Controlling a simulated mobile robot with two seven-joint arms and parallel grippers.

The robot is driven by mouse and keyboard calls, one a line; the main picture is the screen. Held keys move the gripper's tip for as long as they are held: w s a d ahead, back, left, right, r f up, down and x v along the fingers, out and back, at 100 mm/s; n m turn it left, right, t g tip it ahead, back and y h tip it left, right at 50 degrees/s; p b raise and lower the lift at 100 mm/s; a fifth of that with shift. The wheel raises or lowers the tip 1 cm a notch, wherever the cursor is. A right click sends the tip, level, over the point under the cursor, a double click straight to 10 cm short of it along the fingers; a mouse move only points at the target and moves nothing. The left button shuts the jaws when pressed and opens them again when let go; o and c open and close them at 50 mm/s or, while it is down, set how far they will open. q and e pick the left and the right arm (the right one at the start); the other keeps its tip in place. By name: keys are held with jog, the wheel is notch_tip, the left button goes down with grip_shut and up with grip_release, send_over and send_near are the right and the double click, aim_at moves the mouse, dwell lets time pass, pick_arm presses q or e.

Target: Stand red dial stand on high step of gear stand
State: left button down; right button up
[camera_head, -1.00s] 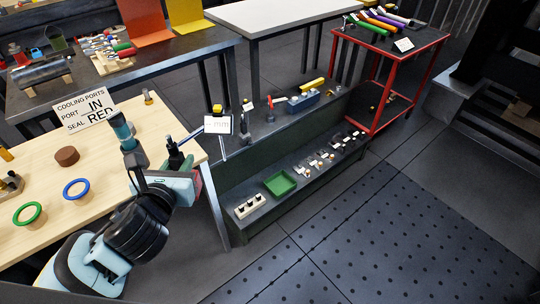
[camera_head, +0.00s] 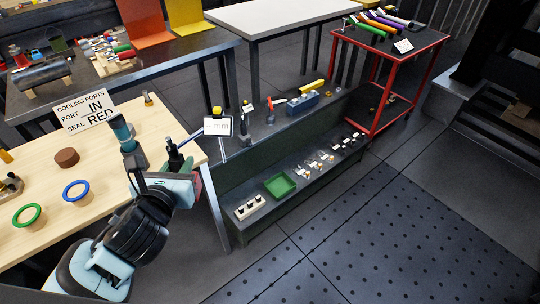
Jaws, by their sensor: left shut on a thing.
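My left gripper (camera_head: 176,160) is over the right edge of the wooden table, on the near side of the stepped stand. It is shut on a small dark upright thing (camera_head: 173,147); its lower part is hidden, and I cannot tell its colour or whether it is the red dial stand. The dark two-step stand (camera_head: 237,168), which may be the gear stand, is right of the gripper. Its high step holds a small piece with a red top (camera_head: 270,103), a dark post (camera_head: 246,110) and a blue block (camera_head: 303,102). My right gripper is not in view.
A white card (camera_head: 218,127) stands close to the right of the gripper. The low step holds a green tray (camera_head: 280,186) and a pale block with holes (camera_head: 249,207). Blue (camera_head: 76,190) and green rings (camera_head: 28,214) lie on the wooden table (camera_head: 110,180).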

pick_arm(q)
jog(key=s+f, duration=0.6)
jog(key=s, duration=0.3)
jog(key=shift+a+f, duration=0.1)
